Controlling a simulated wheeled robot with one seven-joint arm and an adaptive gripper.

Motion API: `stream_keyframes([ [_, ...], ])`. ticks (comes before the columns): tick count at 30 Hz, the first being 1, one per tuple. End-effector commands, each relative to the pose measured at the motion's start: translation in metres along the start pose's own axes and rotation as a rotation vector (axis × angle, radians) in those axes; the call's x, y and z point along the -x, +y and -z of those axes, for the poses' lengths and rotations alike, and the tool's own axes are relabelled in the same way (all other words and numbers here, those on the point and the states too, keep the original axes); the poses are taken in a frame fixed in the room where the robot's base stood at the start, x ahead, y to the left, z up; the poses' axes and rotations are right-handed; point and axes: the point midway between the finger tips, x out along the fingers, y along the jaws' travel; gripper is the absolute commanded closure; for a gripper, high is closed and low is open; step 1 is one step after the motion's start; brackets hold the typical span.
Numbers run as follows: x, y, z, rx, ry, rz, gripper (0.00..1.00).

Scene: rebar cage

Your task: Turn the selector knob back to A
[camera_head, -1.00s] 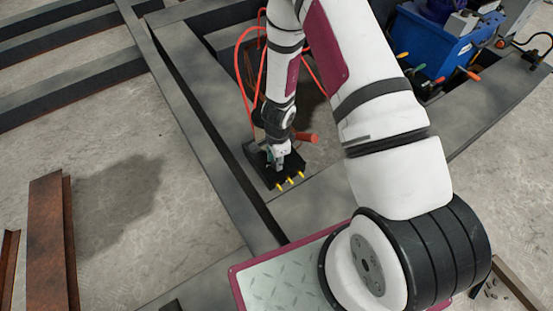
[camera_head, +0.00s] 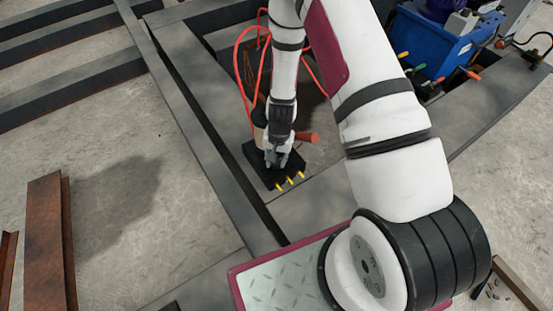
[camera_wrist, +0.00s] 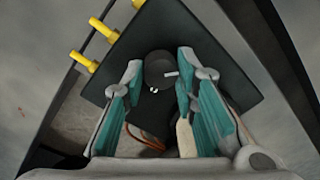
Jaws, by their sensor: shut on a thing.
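The selector knob (camera_wrist: 158,68) is a round dark knob on a black box (camera_wrist: 205,45), with a small light mark on its right side. In the wrist view my gripper (camera_wrist: 160,75) has its teal-padded fingers on either side of the knob, shut on it. In the head view my gripper (camera_head: 277,161) points down onto the top of the black box (camera_head: 262,181) and hides the knob. No letter A can be read in either view.
Several yellow fittings (camera_head: 290,181) stick out of the box's near edge. Red hoses (camera_head: 239,70) loop behind my wrist, and a red handle (camera_head: 306,137) lies just right of it. Grey steel beams (camera_head: 190,110) surround the box. A blue bin (camera_head: 430,45) stands at upper right.

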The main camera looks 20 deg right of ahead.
Motion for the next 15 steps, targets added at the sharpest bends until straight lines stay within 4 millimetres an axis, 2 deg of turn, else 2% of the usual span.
stream_keyframes([
  [6, -0.0005, -0.0002, -0.0008, 0.096, -0.007, 0.0, 1.0],
  [15, -0.0005, -0.0002, -0.0008, 0.146, -0.01, 0.0, 1.0],
])
